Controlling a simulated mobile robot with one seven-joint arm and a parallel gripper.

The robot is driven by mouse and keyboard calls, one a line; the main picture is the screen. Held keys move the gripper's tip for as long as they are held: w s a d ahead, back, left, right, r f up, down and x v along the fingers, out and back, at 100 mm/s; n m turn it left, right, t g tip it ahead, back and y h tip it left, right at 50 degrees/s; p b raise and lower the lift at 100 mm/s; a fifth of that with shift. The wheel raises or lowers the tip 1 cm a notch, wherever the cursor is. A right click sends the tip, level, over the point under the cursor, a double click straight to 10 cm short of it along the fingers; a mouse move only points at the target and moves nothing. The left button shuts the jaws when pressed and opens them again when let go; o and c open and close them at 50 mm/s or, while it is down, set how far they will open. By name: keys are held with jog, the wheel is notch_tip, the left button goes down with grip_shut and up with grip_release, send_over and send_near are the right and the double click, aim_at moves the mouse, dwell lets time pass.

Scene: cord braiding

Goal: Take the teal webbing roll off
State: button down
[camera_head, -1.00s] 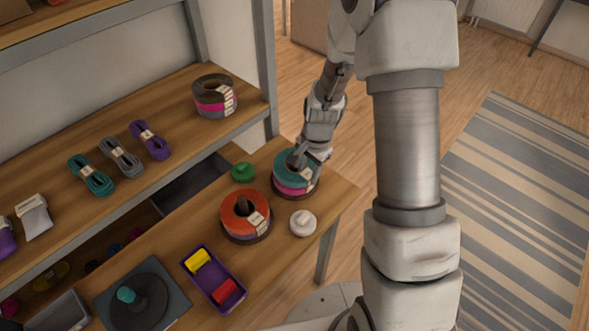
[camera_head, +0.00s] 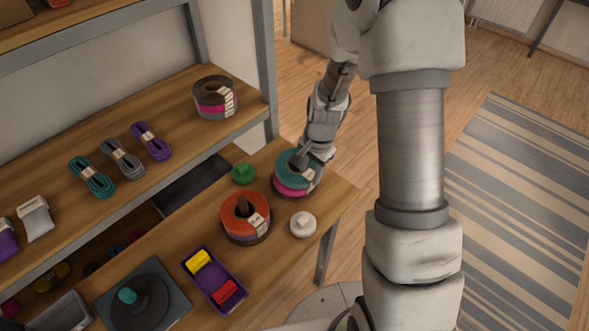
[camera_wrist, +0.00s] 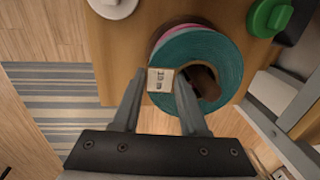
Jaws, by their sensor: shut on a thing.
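The teal webbing roll (camera_head: 287,170) is the top ring of a stack on the bench's far right corner. A magenta roll (camera_head: 290,189) shows under it, with a dark edge below. In the wrist view the teal roll (camera_wrist: 215,45) has a pale label (camera_wrist: 160,80) and a dark brown core or post in its hole (camera_wrist: 205,80). My gripper (camera_head: 301,161) is shut on the teal roll's ring wall at the label. In the wrist view my gripper (camera_wrist: 159,76) has one finger outside the ring and one inside the hole.
An orange-topped stack (camera_head: 245,213) stands close on the left. A green knobbed piece (camera_head: 243,173) and a white one (camera_head: 303,224) stand nearby. A purple tray (camera_head: 213,281) and a dark base (camera_head: 143,304) are nearer. A shelf (camera_head: 180,135) with cord bundles stands behind.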

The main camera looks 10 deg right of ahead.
jog(key=shift+r+p, duration=2.65)
jog(key=shift+r, duration=1.25)
